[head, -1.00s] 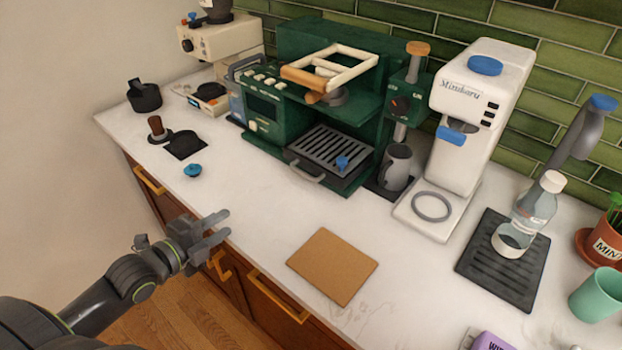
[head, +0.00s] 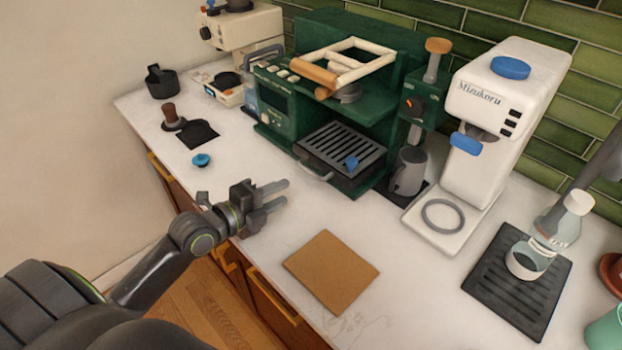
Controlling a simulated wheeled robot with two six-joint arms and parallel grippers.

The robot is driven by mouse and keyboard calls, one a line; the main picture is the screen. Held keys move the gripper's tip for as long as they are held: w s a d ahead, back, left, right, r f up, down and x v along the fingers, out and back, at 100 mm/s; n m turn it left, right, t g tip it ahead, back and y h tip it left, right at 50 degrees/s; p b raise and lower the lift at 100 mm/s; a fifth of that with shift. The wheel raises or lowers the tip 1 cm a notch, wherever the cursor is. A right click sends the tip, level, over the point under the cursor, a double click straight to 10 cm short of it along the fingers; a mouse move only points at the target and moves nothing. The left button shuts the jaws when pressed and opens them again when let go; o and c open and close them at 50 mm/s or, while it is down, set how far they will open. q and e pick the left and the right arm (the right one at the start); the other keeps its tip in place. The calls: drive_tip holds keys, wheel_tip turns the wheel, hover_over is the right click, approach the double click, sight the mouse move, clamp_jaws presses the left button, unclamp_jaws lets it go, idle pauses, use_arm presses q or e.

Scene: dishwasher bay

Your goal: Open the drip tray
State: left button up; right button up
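The drip tray (head: 341,150) is a dark slatted tray at the bottom of the green espresso machine (head: 325,104). A grey curved handle (head: 314,172) is on its front, and a small blue piece (head: 351,162) sits on its slats. The tray appears seated in the machine. My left gripper (head: 280,196) is over the counter in front of the machine, below and left of the handle and apart from it. Its two fingers are spread with a gap between them, and it holds nothing. My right gripper is not in view.
A brown board (head: 331,271) lies on the counter near the front edge. A small blue item (head: 201,160) lies left of the machine. A grey pitcher (head: 408,171) and a white Mizukoru machine (head: 488,130) stand to the right.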

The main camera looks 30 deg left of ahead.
sight(316, 176)
use_arm(q)
drive_tip(key=p+x, duration=0.1)
drive_tip(key=x, duration=0.8)
drive_tip(key=shift+d+r, duration=0.1)
drive_tip(key=shift+w+d+f+p, duration=0.2)
drive_tip(key=shift+w+p, duration=0.1)
drive_tip(key=shift+w, duration=0.25)
clamp_jaws()
